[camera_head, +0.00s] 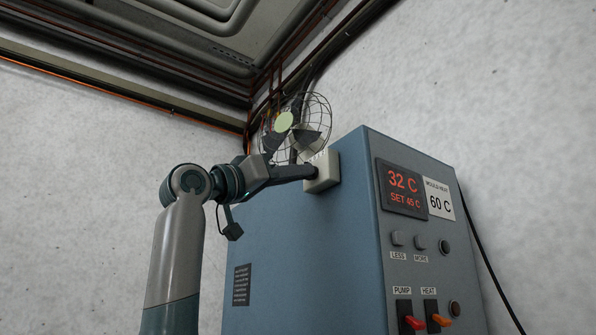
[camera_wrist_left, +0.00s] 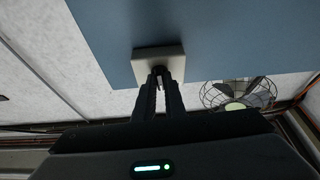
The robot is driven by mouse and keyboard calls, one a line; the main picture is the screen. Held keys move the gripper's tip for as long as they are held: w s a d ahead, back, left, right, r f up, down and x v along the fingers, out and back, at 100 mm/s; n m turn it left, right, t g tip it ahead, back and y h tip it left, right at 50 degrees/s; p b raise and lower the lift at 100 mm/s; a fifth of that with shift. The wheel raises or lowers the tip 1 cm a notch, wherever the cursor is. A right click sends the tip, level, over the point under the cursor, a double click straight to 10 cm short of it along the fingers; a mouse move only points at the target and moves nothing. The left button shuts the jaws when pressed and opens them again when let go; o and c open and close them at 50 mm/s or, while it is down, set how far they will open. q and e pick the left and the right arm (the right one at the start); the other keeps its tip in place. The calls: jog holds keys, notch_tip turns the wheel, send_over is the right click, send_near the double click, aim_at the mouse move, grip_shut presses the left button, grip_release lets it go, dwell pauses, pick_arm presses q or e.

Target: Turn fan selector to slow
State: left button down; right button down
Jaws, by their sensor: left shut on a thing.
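The fan selector is a cream box (camera_head: 323,172) on the left side of the blue cabinet, near its top. It also shows in the left wrist view (camera_wrist_left: 150,56), with a dark knob (camera_wrist_left: 159,71) at its front. My left gripper (camera_head: 312,172) reaches it from the left and is shut on the knob; its fingertips (camera_wrist_left: 160,76) hide most of it. The knob's pointer and the small marks on the box are too small to read. The caged fan (camera_head: 296,127) stands behind the box, and in the left wrist view (camera_wrist_left: 238,94) it is at the right. My right gripper is not in view.
The blue cabinet (camera_head: 290,240) fills the right side. Its front has a red display (camera_head: 403,188) reading 32 C and SET 45 C, a 60 C card (camera_head: 439,200), LESS and MORE buttons, and PUMP and HEAT switches. A black cable hangs at the right. Left of my arm is open.

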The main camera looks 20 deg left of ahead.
pick_arm(q)
jog(key=shift+m, duration=0.4)
jog(key=c, duration=1.8)
grip_release()
jog(key=shift+a+h, duration=0.1)
jog(key=shift+h, duration=0.2)
jog(key=shift+s+f, duration=0.1)
jog(key=b+v, duration=0.9)
jog(key=v, duration=0.8)
jog(key=shift+s+a+b, duration=0.1)
jog(key=shift+b, duration=0.3)
